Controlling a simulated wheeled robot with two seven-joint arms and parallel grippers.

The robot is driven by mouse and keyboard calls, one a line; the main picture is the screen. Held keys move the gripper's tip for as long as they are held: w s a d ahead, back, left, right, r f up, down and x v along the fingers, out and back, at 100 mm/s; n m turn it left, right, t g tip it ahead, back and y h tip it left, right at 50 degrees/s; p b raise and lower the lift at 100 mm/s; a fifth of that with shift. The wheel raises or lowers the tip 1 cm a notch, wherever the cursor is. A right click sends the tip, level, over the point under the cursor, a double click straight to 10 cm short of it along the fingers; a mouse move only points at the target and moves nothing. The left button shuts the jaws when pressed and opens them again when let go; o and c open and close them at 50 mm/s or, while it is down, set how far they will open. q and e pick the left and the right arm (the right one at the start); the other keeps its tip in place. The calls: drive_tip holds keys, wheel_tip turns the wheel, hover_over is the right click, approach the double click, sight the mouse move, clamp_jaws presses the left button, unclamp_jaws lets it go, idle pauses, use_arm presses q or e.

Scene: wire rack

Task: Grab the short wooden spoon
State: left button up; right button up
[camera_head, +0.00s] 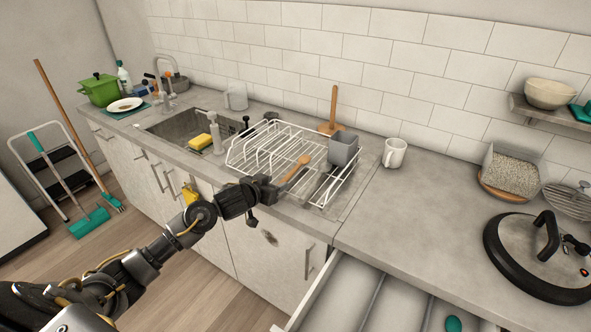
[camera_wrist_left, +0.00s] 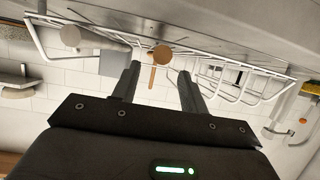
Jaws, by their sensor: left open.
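The short wooden spoon (camera_head: 297,168) rests in the white wire dish rack (camera_head: 262,146), its round end toward the back and its handle toward the counter's front edge. My left gripper (camera_head: 274,190) is open at the rack's front, close to the handle end and holding nothing. In the left wrist view, which appears upside down, a wooden piece with a round end (camera_wrist_left: 161,56), probably the spoon, shows beyond and between the open fingers (camera_wrist_left: 157,80). The exact gap to the handle is hard to tell. My right gripper is in neither view.
A grey utensil cup (camera_head: 343,148) stands at the rack's right side, with a wooden upright holder (camera_head: 333,108) behind. A white mug (camera_head: 395,153) is further right. The sink (camera_head: 192,133) lies left. An open drawer (camera_head: 375,298) juts out below the counter, whose right-middle part is clear.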

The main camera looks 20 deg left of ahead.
sight(283, 180)
use_arm(q)
drive_tip(key=x, duration=0.4)
drive_tip(key=shift+w+d+p, duration=0.2)
drive_tip(key=shift+p, duration=0.1)
drive_tip(key=shift+c, duration=0.2)
clamp_jaws()
